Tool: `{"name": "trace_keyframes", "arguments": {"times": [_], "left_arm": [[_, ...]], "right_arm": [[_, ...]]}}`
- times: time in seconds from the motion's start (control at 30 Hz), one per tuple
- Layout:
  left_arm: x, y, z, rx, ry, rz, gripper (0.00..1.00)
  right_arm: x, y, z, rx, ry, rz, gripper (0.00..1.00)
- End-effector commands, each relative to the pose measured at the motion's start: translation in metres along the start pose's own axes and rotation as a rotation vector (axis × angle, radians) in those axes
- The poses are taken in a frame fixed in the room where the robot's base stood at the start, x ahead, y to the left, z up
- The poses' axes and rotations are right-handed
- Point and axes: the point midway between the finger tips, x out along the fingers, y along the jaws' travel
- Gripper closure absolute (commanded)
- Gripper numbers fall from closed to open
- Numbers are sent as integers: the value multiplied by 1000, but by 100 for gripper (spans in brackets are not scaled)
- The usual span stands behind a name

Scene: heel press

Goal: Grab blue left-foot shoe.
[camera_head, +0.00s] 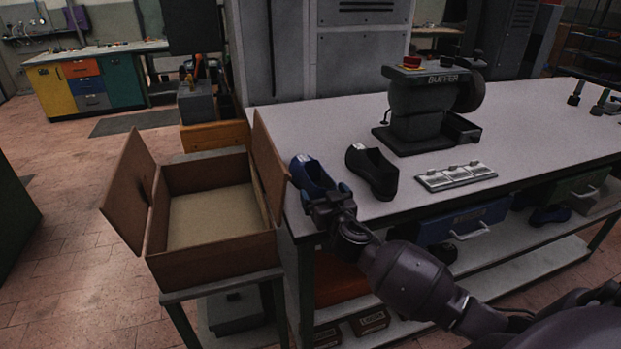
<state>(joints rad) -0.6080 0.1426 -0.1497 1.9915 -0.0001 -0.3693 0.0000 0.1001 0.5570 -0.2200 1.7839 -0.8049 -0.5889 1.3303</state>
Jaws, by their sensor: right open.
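A blue shoe (309,172) stands on the table near its left edge, its near end partly hidden by my right gripper. My right gripper (325,199) is open at the near end of the blue shoe; I cannot tell whether it touches the shoe. A black shoe (373,171) stands just right of the blue one on the table. My left gripper is out of view.
An open, empty cardboard box (213,262) sits on a stand left of the table (540,110). A buffing machine (420,108) and a metal plate (456,176) stand right of the shoes. More shoes, including a blue one (550,215), lie on the shelf below.

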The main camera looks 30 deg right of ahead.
Motion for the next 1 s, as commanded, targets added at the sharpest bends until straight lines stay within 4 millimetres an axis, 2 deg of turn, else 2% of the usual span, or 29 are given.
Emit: {"name": "trace_keyframes", "arguments": {"times": [0.1,0.53,1.0], "left_arm": [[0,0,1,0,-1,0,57],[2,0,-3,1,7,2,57],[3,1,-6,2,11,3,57]], "right_arm": [[0,0,0,0,0,0,5],[-1,0,0,0,-1,0,71],[5,0,-4,0,2,-2,71]]}}
